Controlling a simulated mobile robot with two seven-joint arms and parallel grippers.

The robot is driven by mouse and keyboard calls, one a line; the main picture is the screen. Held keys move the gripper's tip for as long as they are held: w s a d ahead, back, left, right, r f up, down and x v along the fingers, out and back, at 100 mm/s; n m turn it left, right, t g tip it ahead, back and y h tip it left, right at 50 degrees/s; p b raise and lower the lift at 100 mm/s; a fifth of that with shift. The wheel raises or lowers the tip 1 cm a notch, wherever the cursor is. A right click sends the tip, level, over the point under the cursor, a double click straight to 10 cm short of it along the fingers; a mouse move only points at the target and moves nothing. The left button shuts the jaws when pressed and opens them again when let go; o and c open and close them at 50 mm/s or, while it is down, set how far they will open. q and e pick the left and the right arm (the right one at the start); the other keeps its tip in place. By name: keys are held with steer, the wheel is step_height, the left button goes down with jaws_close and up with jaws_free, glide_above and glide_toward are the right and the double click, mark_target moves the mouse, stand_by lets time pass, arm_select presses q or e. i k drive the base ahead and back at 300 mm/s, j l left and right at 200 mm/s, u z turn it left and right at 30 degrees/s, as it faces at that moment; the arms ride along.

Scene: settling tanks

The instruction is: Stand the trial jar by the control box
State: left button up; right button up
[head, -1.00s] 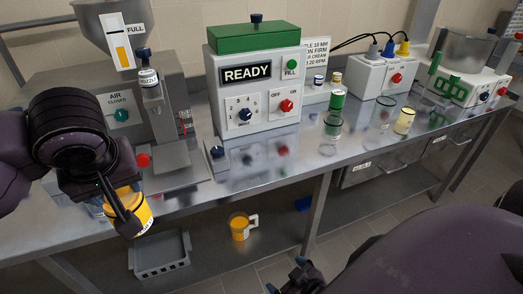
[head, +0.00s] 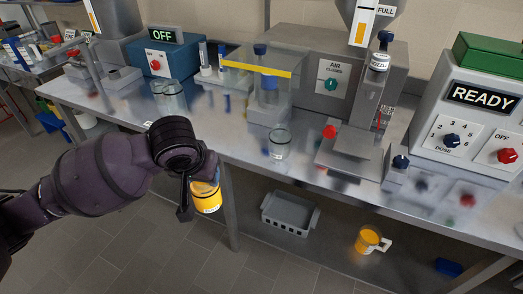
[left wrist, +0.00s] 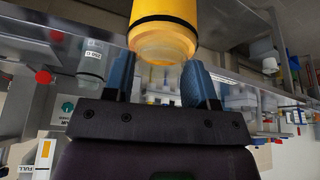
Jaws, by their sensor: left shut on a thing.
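My left gripper (head: 200,194) is shut on a jar with yellow-orange contents (head: 207,197), held in front of the bench edge, above the floor. Two boxes with controls stand on the bench: a blue one reading OFF (head: 178,58) at the back left, and a white, green-topped one reading READY (head: 470,110) at the right. I cannot tell which is the control box. My right gripper is out of view.
An empty glass jar (head: 280,146) stands near the front of the metal bench (head: 240,150). Behind it is a clear guard with a yellow edge (head: 258,68). Glass jars (head: 169,98) stand before the OFF box. A grey crate (head: 289,214) and orange jug (head: 369,240) sit below.

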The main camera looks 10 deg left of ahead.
mark_target(488, 211)
steer(key=z, duration=0.8)
steer(key=l+z, duration=0.15)
steer(key=z, duration=0.3)
steer(key=i+l+z, duration=0.1)
steer(key=z, duration=0.3)
steer(key=i+l, duration=0.15)
steer(key=l, duration=0.2)
